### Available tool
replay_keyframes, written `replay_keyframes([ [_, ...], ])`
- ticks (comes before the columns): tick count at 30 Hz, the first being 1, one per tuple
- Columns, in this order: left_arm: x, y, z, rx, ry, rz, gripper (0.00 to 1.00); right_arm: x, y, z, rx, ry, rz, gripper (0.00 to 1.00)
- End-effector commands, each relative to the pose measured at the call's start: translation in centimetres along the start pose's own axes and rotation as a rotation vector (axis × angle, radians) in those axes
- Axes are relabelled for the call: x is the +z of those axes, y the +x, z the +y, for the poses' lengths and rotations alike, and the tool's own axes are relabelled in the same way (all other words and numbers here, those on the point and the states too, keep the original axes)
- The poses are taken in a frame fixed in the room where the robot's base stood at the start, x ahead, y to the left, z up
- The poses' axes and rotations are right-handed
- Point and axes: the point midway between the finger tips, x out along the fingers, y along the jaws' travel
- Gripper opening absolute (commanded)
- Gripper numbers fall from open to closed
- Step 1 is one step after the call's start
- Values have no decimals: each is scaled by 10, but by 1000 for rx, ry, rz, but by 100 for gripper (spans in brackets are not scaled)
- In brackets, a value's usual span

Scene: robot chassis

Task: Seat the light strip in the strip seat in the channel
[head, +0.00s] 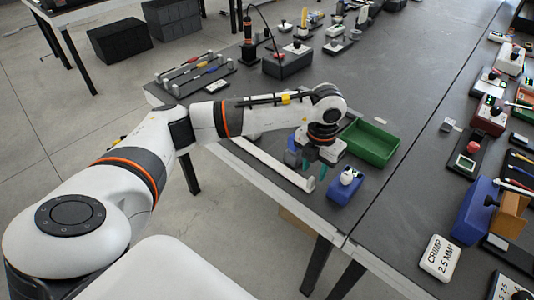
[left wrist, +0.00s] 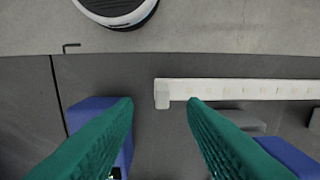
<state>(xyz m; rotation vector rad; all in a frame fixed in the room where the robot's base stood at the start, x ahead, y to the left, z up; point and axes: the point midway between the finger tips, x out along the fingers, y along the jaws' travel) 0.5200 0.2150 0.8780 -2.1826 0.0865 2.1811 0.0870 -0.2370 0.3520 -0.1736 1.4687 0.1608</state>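A long white bar (head: 268,160) lies along the table's front edge, with a small raised block at its near end. In the left wrist view the bar (left wrist: 245,89) shows faint, evenly spaced marks, which look like a light strip. I cannot tell strip from channel, and I cannot make out the strip seat. My left gripper (head: 315,168) points down over the table beside the bar's near end. In the left wrist view its teal fingers (left wrist: 160,100) are apart with nothing between them. The bar's end block lies just ahead of the fingertips. My right gripper is not in view.
Grey (left wrist: 236,118) and blue (left wrist: 290,156) blocks lie near the bar. The table's front edge is close.

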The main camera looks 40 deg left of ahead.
Motion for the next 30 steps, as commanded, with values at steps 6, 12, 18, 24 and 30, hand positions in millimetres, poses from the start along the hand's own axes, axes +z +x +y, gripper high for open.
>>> replay_keyframes([
  [6, 1, 29, -2, -1, 0, -5, 38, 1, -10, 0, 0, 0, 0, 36],
  [12, 0, 50, -2, -1, 1, -1, 38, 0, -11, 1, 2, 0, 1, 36],
  [18, 0, 51, -2, -1, 1, 0, 38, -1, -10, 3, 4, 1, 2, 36],
  [24, 0, 51, -2, -1, 1, 0, 10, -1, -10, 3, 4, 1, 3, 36],
  [30, 0, 51, -2, -1, 1, 0, 0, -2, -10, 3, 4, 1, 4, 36],
])
